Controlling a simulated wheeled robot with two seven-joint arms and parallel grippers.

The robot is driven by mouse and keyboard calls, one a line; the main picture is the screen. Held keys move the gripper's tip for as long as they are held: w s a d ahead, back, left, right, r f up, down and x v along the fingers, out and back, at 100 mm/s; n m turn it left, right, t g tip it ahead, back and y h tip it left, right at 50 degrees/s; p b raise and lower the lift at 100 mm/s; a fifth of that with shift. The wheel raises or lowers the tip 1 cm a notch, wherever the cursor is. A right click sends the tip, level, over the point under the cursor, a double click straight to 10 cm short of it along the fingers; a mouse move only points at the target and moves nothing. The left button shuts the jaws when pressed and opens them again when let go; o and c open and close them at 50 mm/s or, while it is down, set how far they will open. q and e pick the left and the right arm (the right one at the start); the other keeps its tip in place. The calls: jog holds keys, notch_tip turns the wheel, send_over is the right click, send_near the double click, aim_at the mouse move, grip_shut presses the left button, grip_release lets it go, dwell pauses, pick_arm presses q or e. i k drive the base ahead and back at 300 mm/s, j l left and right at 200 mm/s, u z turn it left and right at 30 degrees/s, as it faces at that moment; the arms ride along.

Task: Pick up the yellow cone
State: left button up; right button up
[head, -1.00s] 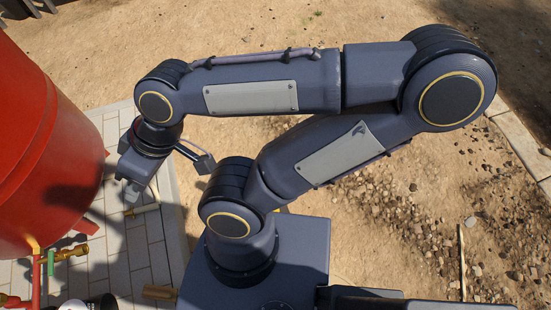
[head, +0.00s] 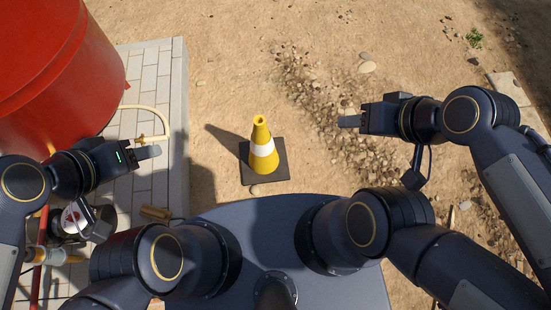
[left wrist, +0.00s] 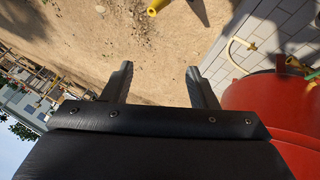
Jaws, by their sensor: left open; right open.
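The yellow cone (head: 262,148) with a white band stands upright on its dark square base (head: 278,174) on the sandy ground, in the middle of the head view. Its tip also shows at the top edge of the left wrist view (left wrist: 157,5). My left gripper (head: 150,152) is open and empty, over the paving left of the cone and apart from it. Its two fingers (left wrist: 159,85) stand apart in the left wrist view. My right gripper (head: 348,121) is open and empty, to the right of the cone and apart from it.
A large red tank (head: 60,70) stands at the left on pale paving (head: 150,80). A cream hose (head: 150,108) lies on the paving. Stones and gravel (head: 345,130) are scattered right of the cone.

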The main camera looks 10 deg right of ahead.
aim_at(263, 160)
jog(key=k+l, duration=0.15)
jog(key=i+l, duration=0.3)
jog(key=i+l+u, duration=0.15)
jog(key=l, duration=0.3)
jog(key=i+u, duration=0.1)
jog(key=u, duration=1.35)
